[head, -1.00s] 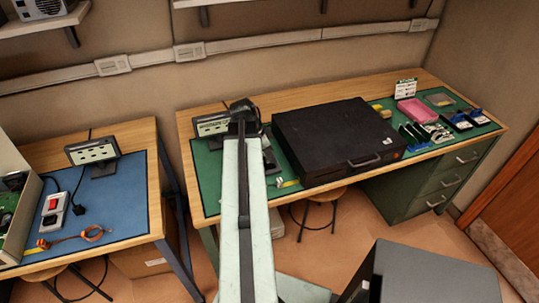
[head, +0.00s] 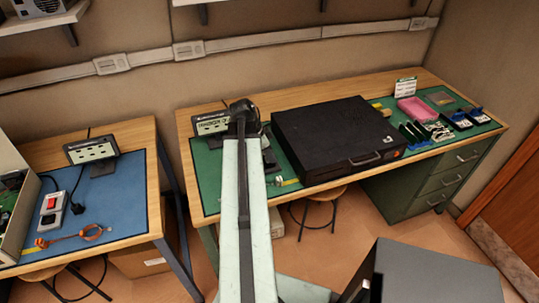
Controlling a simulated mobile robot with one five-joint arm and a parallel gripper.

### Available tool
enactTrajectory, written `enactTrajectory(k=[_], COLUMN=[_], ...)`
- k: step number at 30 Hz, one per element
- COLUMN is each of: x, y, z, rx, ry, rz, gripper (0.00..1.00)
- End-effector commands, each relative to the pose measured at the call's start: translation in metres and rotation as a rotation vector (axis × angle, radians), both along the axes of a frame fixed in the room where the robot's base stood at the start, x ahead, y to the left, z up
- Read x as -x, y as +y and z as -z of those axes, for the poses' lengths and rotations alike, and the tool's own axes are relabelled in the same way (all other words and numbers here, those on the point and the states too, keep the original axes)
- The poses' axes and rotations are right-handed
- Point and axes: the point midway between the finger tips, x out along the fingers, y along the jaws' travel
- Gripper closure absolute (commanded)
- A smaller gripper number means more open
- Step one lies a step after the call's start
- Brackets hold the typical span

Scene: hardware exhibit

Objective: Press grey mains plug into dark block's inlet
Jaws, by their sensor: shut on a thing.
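The dark end of my arm with my gripper (head: 243,110) is over the left back part of the green-matted bench. My gripper is small and mostly dark here. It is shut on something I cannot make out. No grey mains plug can be told apart there. A small dark block (head: 270,160) lies on the green mat just right of my arm, partly behind it. Its inlet cannot be seen from here. I cannot tell whether the held thing touches the block.
A large black case (head: 335,135) fills the middle of the bench. A small labelled panel (head: 210,124) stands left of my gripper. The left bench has a blue mat (head: 120,195) with a red-switched block (head: 53,205).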

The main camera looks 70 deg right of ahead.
Motion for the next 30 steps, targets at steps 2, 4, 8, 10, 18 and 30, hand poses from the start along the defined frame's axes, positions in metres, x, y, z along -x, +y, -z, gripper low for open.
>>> enactTrajectory(k=[2,4,8,10,18,30], x=[0.000,0.000,-0.001,-0.001,-0.001,-0.001], y=[0.000,0.000,0.000,0.000,0.000,0.000], z=[0.002,0.003,0.005,0.006,0.010,0.012], rx=[0.000,0.000,0.000,0.000,0.000,0.000], ry=[0.000,0.000,0.000,0.000,0.000,0.000], rz=[0.000,0.000,-0.001,-0.002,-0.001,-0.001], gripper=[1.00,1.00,1.00,1.00,1.00,1.00])
